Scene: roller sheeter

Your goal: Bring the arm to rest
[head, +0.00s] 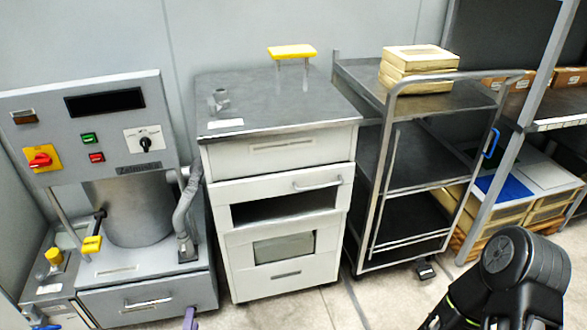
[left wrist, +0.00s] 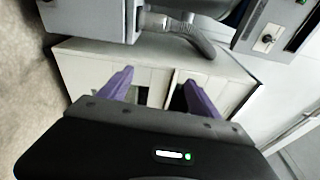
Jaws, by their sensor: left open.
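In the left wrist view my left gripper (left wrist: 157,92) has its two purple fingers spread apart. Nothing is between them. Behind them is the front of a pale cabinet (left wrist: 90,60), with no clear contact. In the head view only a purple tip of my left gripper (head: 191,318) shows at the bottom edge, in front of the grey machine's drawer (head: 140,298). The rest of the left arm is hidden below the frame. My black right arm shows at the lower right of the head view, but its gripper is out of view.
The grey machine (head: 60,110) with switches and a hose stands at left. A white drawer cabinet (head: 275,160) has a yellow-topped handle (head: 292,51) on it. A metal cart (head: 385,190) carries cream boxes (head: 415,63). Shelving stands at right. Clear floor (head: 310,305) lies in front.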

